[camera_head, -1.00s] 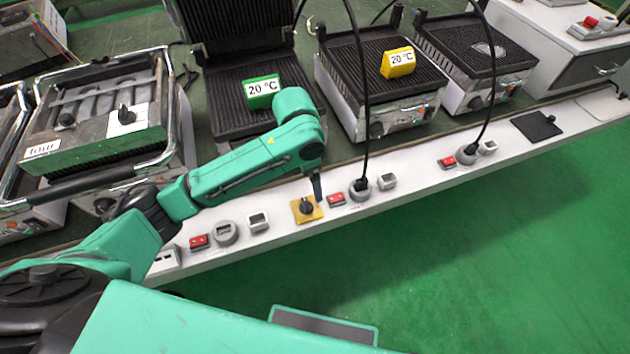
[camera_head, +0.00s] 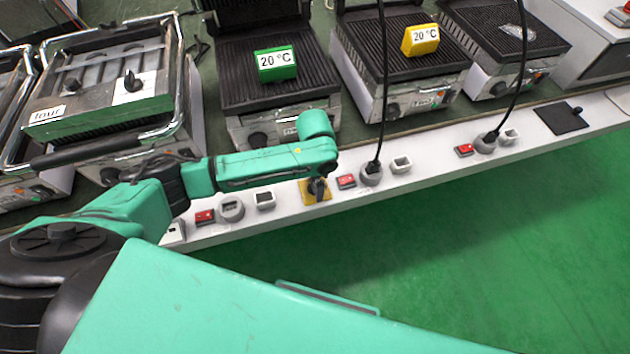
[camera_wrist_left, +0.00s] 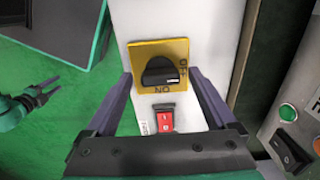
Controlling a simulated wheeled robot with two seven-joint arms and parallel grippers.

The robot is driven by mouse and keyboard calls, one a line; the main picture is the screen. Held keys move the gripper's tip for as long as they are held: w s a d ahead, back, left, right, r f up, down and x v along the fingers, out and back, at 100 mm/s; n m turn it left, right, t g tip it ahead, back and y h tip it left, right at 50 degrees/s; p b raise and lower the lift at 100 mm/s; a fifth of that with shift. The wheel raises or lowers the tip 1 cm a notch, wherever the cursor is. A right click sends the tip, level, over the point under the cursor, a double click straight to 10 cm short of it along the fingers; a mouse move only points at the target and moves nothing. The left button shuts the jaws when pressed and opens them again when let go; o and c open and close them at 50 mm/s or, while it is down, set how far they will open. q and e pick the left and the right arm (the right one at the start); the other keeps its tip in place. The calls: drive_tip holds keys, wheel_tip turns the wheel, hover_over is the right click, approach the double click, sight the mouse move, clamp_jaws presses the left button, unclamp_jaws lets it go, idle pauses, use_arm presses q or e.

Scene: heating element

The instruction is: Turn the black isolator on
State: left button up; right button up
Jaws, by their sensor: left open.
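The black isolator (camera_wrist_left: 160,71) is a rotary knob on a yellow square plate (camera_wrist_left: 143,50), marked OFF at the right and ON at the bottom in the left wrist view. Its handle lies roughly crosswise, near the OFF side. In the head view the yellow plate (camera_head: 307,197) sits on the white ledge, partly covered by my left gripper (camera_head: 318,186). In the left wrist view my left gripper (camera_wrist_left: 161,76) is open, one finger on each side of the knob; contact is not visible. My right gripper (camera_wrist_left: 42,90) appears small at the left edge there, its jaws unclear.
A red switch (camera_wrist_left: 164,120) lies close to the plate, between the fingers in the wrist view. Grey sockets (camera_head: 371,173) and cables line the white ledge (camera_head: 440,160). Several grills (camera_head: 280,85) stand behind it. Green floor in front is open.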

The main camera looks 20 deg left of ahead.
use_arm(q)
drive_tip(key=c, duration=1.4)
drive_tip(key=shift+r+m+p, duration=0.2)
drive_tip(key=shift+m+p, duration=0.3)
drive_tip(key=shift+p, duration=0.2)
drive_tip(key=shift+m+p, duration=1.05)
drive_tip(key=shift+m, duration=0.05)
drive_tip(key=m+p, duration=0.2)
drive_tip(key=m, duration=0.2)
drive_tip(key=shift+m+p, duration=0.3)
drive_tip(key=shift+p, duration=0.1)
drive_tip(key=m+p, duration=0.1)
drive_tip(key=m, duration=0.3)
drive_tip(key=m+p, duration=0.1)
drive_tip(key=m, duration=0.5)
drive_tip(key=shift+f, duration=0.15)
drive_tip(key=o, duration=1.4)
